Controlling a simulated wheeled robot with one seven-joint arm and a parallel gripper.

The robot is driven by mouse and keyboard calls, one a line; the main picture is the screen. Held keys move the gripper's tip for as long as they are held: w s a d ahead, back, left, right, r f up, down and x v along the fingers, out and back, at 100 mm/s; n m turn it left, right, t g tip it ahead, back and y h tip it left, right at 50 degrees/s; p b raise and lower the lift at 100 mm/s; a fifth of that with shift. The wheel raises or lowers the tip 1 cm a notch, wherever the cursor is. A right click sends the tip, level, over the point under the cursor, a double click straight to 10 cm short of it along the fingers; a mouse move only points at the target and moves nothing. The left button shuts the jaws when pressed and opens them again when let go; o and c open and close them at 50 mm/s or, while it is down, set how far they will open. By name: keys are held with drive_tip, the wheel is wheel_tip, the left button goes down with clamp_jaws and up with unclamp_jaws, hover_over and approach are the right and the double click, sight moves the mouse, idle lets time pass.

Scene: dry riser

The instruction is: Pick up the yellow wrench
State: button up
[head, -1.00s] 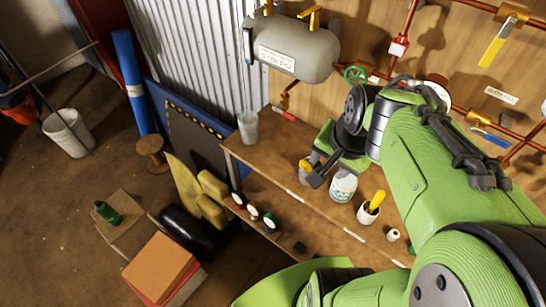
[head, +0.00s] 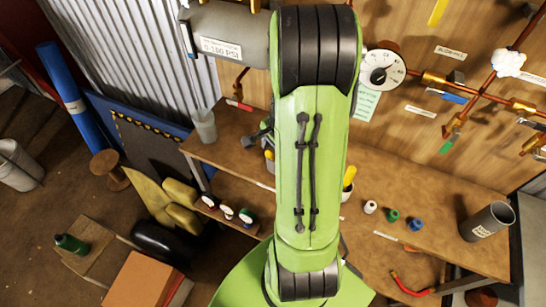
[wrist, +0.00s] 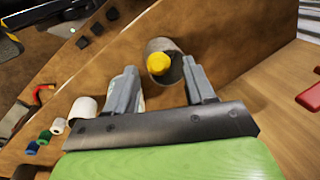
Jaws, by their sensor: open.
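In the wrist view, a yellow rounded end (wrist: 158,63) sticks out of a grey cup (wrist: 160,45). It may be the wrench, but its lower part is hidden in the cup, so I cannot tell its shape. My gripper (wrist: 159,72) is open, with its fingers to either side of the yellow end; contact is not clear. In the head view my arm hides most of this spot, and only a bit of yellow (head: 268,155) shows at its left edge. Another yellow handle (head: 349,176) stands right of my arm.
The wooden bench (head: 410,200) carries small white, green and blue (head: 416,224) pieces and a grey canister (head: 488,221). A white container (wrist: 83,108) stands left of my gripper in the wrist view. A tank (head: 228,35), pipes and a gauge (head: 381,68) are on the wall behind.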

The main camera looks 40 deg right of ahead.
drive_tip(key=x, duration=0.4)
drive_tip(key=shift+w+d+f, duration=0.1)
drive_tip(key=shift+w+f, duration=0.1)
drive_tip(key=shift+f, duration=0.05)
drive_tip(key=shift+s+r, duration=0.1)
drive_tip(key=shift+c, duration=0.6)
clamp_jaws()
